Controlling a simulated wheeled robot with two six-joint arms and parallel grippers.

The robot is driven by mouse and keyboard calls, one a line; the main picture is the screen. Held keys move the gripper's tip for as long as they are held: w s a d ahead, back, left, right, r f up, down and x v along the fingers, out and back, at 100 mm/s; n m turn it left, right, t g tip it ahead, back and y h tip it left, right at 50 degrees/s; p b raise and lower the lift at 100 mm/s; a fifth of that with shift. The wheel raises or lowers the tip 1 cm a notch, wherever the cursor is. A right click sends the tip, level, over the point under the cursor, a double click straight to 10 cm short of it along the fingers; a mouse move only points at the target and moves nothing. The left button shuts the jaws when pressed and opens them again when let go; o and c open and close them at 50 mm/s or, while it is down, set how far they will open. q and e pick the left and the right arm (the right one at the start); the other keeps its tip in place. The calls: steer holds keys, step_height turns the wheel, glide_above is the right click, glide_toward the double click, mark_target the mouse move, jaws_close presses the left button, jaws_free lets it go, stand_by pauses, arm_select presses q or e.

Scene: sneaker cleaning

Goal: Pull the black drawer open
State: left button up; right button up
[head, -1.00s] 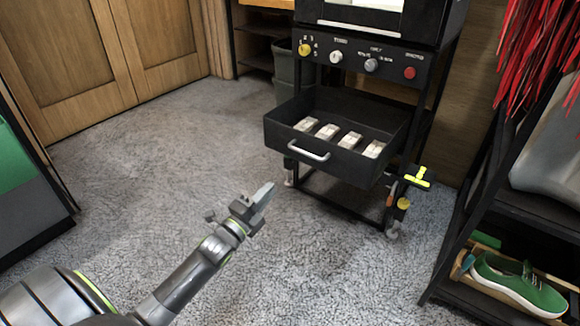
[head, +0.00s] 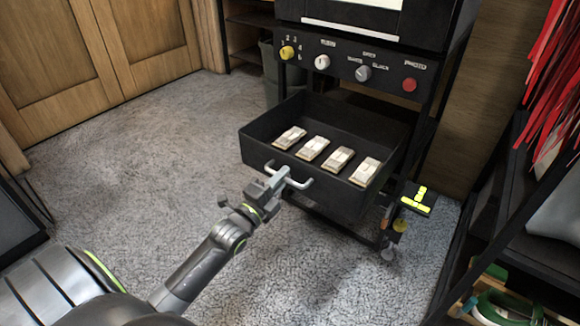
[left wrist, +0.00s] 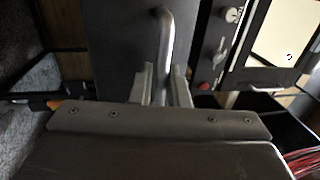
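The black drawer (head: 310,180) stands pulled out under the control panel, open at the top, with several pale blocks inside. Its silver bar handle (head: 300,185) is on the front face. My left gripper (head: 284,177) is at this handle. In the left wrist view, the handle (left wrist: 166,35) runs between the two fingers (left wrist: 161,85), which sit close against both its sides and look shut on it. The drawer's dark front fills the area behind them. My right gripper is in neither view.
The black machine's panel (head: 350,67) with knobs and a red button is above the drawer. A shelf rack (head: 480,225) with a green shoe (head: 505,308) stands at the right. Carpet (head: 130,170) is clear at the left.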

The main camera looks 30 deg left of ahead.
arm_select(q)
steer(key=shift+w, duration=0.25)
steer(key=shift+r, duration=0.1)
steer(key=shift+c, duration=0.4)
jaws_close()
